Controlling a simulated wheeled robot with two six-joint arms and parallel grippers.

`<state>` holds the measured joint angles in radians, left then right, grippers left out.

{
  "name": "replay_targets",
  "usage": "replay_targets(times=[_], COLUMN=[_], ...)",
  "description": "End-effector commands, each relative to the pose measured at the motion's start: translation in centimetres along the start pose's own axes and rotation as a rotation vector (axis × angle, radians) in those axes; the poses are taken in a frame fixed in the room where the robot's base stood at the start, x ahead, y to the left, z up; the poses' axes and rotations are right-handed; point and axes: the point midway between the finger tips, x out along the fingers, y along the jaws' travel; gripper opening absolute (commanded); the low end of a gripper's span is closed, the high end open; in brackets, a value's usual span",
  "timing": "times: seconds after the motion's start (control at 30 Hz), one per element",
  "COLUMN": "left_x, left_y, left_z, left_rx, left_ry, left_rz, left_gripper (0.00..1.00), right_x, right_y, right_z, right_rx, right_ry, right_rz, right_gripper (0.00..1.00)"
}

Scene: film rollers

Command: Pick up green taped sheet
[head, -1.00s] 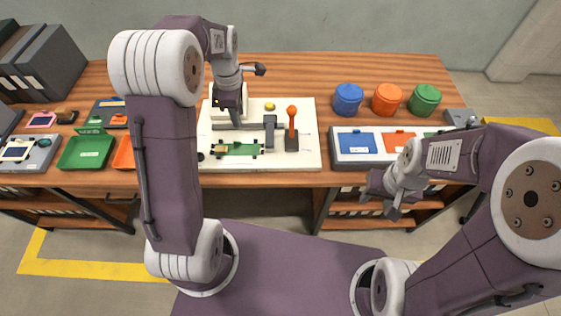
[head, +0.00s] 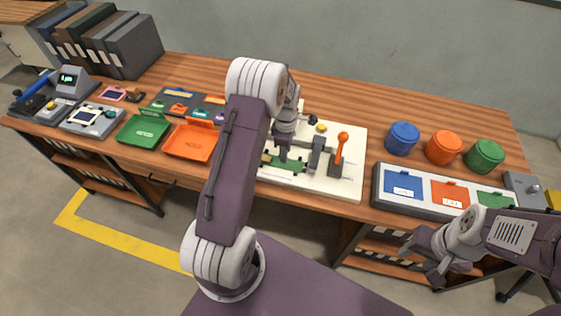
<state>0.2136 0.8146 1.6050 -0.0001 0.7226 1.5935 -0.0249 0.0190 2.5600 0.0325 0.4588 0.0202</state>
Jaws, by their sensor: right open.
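A flat green piece (head: 294,165), likely the green taped sheet, lies on the white board (head: 345,187) in the middle of the table. My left arm hides part of it. My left gripper (head: 283,153) points down at the green piece's left part; I cannot tell whether it touches it, and its jaws are too small and covered to read. My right gripper (head: 424,262) is open and empty in front of the table's front edge, low at the right.
An orange-knobbed lever (head: 341,146) stands on the board's right side. Green (head: 143,129) and orange (head: 190,141) trays lie left of it. Blue (head: 402,138), orange (head: 443,148) and green (head: 484,156) canisters stand behind a three-colour panel (head: 380,182) at right.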

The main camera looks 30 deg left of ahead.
Motion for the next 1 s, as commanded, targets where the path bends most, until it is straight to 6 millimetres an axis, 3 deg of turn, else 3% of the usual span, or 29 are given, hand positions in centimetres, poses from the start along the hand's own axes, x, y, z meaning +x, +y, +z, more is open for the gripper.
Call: replay_targets(times=[0.1,0.3,0.4,0.43,1.0], left_x=[1.05,1.11,1.10,1.09,1.07], left_y=[-0.03,0.00,0.00,0.00,-0.01], left_z=[0.03,0.03,0.03,0.03,0.03], left_rx=[0.000,0.000,0.000,0.000,0.000], left_ry=[0.000,0.000,0.000,0.000,0.000], left_rz=[0.000,0.001,0.001,0.001,0.001], left_gripper=[0.32,0.32,0.04,0.00,0.00], right_x=[0.04,0.04,0.04,0.04,0.04], right_y=[0.00,0.00,0.00,0.00,0.00], right_z=[0.00,0.00,0.00,0.00,0.01], right_rx=[0.000,0.000,0.000,0.000,0.000], right_ry=[0.000,0.000,0.000,0.000,0.000], right_rz=[0.000,0.000,0.000,0.000,0.000], right_gripper=[0.47,0.47,0.47,0.47,0.47])
